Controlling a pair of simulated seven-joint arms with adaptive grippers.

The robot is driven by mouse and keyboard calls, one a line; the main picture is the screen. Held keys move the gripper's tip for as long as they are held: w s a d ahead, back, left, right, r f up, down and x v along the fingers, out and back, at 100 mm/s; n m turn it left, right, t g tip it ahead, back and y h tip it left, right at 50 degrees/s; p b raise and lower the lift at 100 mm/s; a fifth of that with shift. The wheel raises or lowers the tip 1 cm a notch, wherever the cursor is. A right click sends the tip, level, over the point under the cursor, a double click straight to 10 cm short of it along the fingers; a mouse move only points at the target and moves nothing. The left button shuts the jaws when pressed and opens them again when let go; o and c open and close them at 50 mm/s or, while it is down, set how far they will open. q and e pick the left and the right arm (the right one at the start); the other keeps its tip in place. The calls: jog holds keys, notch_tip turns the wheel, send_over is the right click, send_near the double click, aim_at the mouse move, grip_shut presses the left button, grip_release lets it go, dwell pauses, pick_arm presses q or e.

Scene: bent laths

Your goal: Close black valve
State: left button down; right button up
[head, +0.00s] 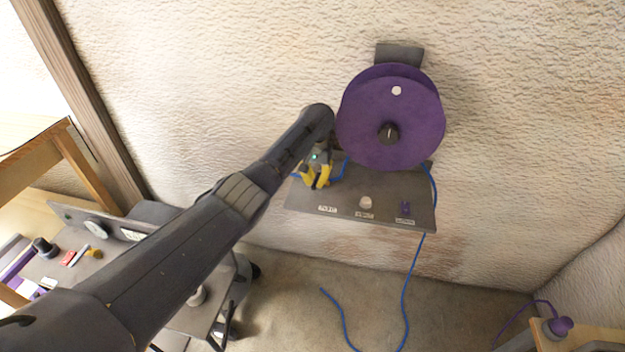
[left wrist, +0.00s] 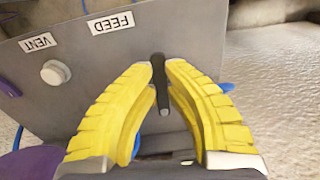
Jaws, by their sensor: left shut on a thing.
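In the left wrist view, a slim black valve handle (left wrist: 158,72) stands on the grey panel (left wrist: 205,35) near the FEED label (left wrist: 111,23). My left gripper (left wrist: 160,68) has its yellow fingers shut on this handle, one finger on each side. In the head view, my left gripper (head: 316,184) is at the left part of the panel (head: 345,220), and its fingers hide the black valve there. My right gripper is not in either view.
A white knob (head: 365,202) and a small purple valve (head: 405,207) sit right of the gripper on the panel. A large purple disc (head: 365,110) with a dark centre knob rises behind. A blue hose (head: 407,290) hangs below. A cluttered bench stands at left.

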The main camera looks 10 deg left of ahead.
pick_arm(q)
jog(key=shift+s+d+f+n, duration=0.2)
jog(key=shift+f+n, duration=0.05)
jog(key=shift+n, duration=0.35)
jog(key=c, duration=1.4)
grip_release()
jog(key=shift+w+r, duration=0.1)
jog(key=shift+o, duration=0.2)
jog(key=shift+r, duration=0.1)
jog(key=shift+w+r, duration=0.1)
jog(key=shift+r, duration=0.4)
notch_tip(320, 180, up, 11)
